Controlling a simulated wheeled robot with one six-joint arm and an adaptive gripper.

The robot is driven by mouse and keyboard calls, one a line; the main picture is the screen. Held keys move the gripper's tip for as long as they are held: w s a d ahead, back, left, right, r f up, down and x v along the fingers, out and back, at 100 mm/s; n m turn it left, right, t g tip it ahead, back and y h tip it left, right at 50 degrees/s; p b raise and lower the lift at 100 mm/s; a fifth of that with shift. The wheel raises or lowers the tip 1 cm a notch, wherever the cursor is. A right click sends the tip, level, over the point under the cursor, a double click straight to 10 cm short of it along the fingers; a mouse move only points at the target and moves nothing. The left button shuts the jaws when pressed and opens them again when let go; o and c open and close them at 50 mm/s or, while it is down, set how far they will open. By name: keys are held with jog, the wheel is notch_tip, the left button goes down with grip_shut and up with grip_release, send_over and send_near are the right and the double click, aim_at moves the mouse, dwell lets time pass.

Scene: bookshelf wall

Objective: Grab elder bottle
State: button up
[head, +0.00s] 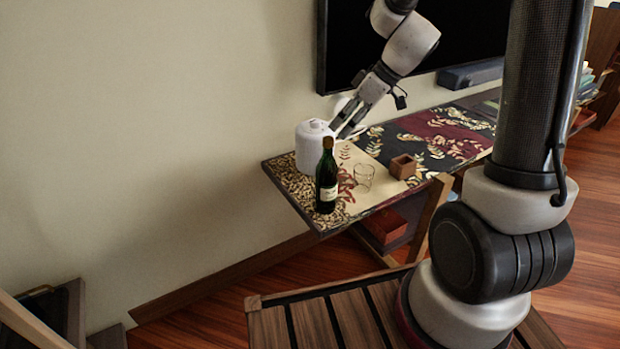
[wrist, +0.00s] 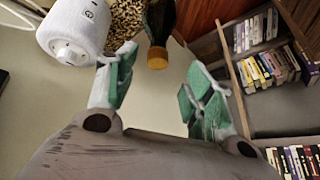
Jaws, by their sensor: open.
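A dark green bottle (head: 327,178) with a pale label and a brownish cap stands upright near the left end of the patterned table (head: 296,190). In the wrist view the bottle (wrist: 159,30) shows at the top, its orange-brown cap pointing toward my gripper, beyond the fingertips and roughly between them. My gripper (head: 345,132) is above the table, behind the bottle and next to the white canister. In the wrist view my gripper (wrist: 160,85) has its green-padded fingers spread wide with nothing between them.
A white round canister (head: 313,147) stands just left of my gripper and close behind the bottle; it also shows in the wrist view (wrist: 75,30). A clear glass (head: 363,175) and a small wooden box (head: 403,167) stand right of the bottle. A dark screen (head: 345,45) hangs behind.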

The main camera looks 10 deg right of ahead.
aim_at(331, 139)
jog(key=n, duration=0.2)
jog(key=shift+w+a+f+n, duration=0.25)
jog(key=shift+w+a+n, duration=0.05)
jog(key=shift+a, duration=0.05)
jog(key=x, duration=0.7)
jog(key=shift+d+f, duration=0.1)
grip_shut()
